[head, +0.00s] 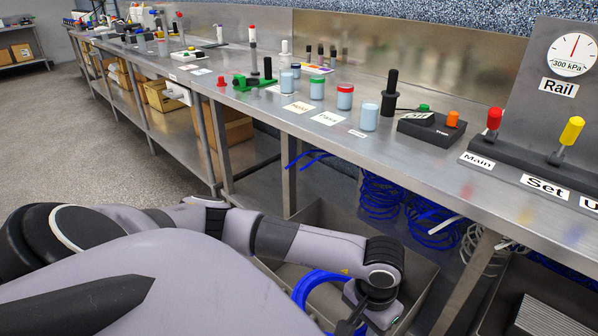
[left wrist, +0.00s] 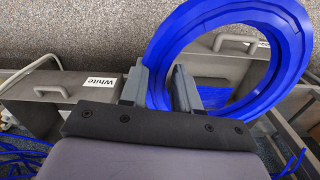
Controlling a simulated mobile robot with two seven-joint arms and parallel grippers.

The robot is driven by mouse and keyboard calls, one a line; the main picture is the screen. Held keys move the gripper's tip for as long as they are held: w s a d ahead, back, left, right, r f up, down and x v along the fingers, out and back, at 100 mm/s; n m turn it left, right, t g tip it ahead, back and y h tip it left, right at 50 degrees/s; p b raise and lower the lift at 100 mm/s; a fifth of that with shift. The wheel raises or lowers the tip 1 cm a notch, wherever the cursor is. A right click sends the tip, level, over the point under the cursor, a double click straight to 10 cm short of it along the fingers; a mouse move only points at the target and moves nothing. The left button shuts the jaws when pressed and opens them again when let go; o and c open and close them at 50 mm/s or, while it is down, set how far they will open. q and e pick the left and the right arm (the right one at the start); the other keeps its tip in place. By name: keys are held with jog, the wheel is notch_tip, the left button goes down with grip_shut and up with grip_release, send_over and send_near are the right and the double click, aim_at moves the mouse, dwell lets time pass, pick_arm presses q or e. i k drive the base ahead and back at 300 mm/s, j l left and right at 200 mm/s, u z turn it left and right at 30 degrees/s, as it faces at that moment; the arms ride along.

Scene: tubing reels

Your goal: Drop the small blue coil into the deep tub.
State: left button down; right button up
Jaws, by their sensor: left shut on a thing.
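My left gripper (left wrist: 166,88) is shut on a blue coil (left wrist: 292,45), a thick ring of tubing. Its two grey jaws pinch the ring's near-left side, and the ring stands up beyond them. In the head view part of the coil (head: 312,286) shows beside my left wrist, at the bottom of the picture; the jaws are mostly cut off there. A grey-brown open tub (head: 424,268) stands below the bench, around and behind my left forearm. My arm hides much of its inside. I cannot tell the coil's height over it. My right gripper is not in view.
A steel bench (head: 300,122) with jars, levers and a gauge panel runs above. Loose blue tubing (head: 382,197) hangs under it, near a bench leg. In the wrist view a grey bin with a handle and a "White" label (left wrist: 97,83) is at left.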

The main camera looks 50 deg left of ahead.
aim_at(323, 311)
jog(key=i+j, duration=0.1)
jog(key=j, duration=0.2)
jog(key=i+j, duration=0.1)
jog(key=j, duration=0.25)
jog(key=i+j+u, duration=0.1)
jog(key=j, duration=0.2)
jog(key=i+j, duration=0.1)
jog(key=j, duration=0.2)
